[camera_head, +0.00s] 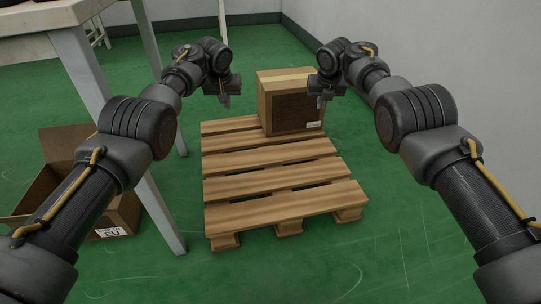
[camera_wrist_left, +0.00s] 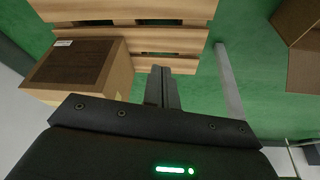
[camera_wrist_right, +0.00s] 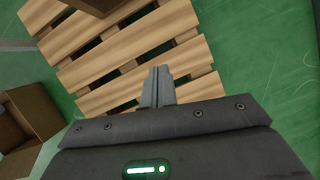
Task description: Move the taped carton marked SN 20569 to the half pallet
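A taped carton (camera_head: 292,103) stands upright on the far right part of the wooden half pallet (camera_head: 270,182). It has pale tape on top and a small white label low on its front; the label is too small to read. My left gripper (camera_head: 226,101) is left of the carton, apart from it, and its fingers look closed together in the left wrist view (camera_wrist_left: 161,86). My right gripper (camera_head: 322,100) is close to the carton's right side; whether it touches I cannot tell. Its fingers look closed together and empty in the right wrist view (camera_wrist_right: 159,84). The carton also shows in the left wrist view (camera_wrist_left: 80,68).
An open carton (camera_head: 112,205) with a white label sits on the green floor at the left, behind a table leg (camera_head: 150,190). A pale table (camera_head: 45,15) stands at the upper left. The pallet's near slats are bare. A grey wall runs along the right.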

